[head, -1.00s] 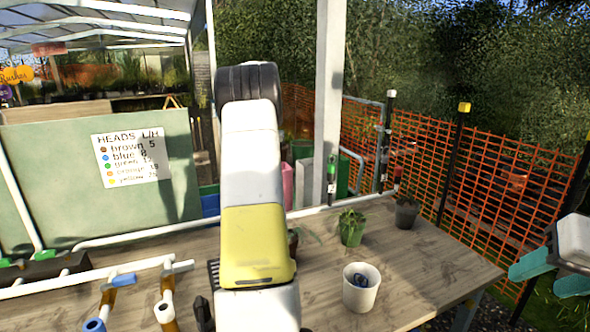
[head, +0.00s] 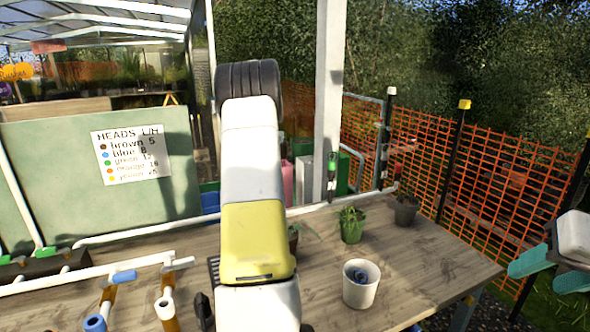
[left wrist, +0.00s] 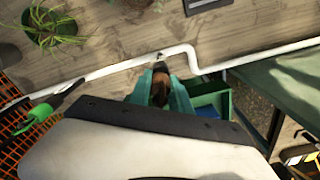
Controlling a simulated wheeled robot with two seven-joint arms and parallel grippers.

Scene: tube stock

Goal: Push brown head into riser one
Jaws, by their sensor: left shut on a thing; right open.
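In the left wrist view my left gripper (left wrist: 160,92) has teal fingers shut on the brown head (left wrist: 160,82), a small dark-brown piece. Its tip lies close to a white pipe (left wrist: 115,67) that bends there; I cannot tell whether they touch. In the head view my left arm fills the middle and its gripper is hidden. My right gripper (head: 548,274) is open and empty at the right edge, beyond the table.
A white cup (head: 361,293) with a dark and blue piece inside stands on the wooden table (head: 420,262). Potted plants (head: 351,232) stand behind it. At left are white pipes with a blue fitting (head: 124,277). A sign board (head: 130,155) and orange mesh fence (head: 490,185) stand behind.

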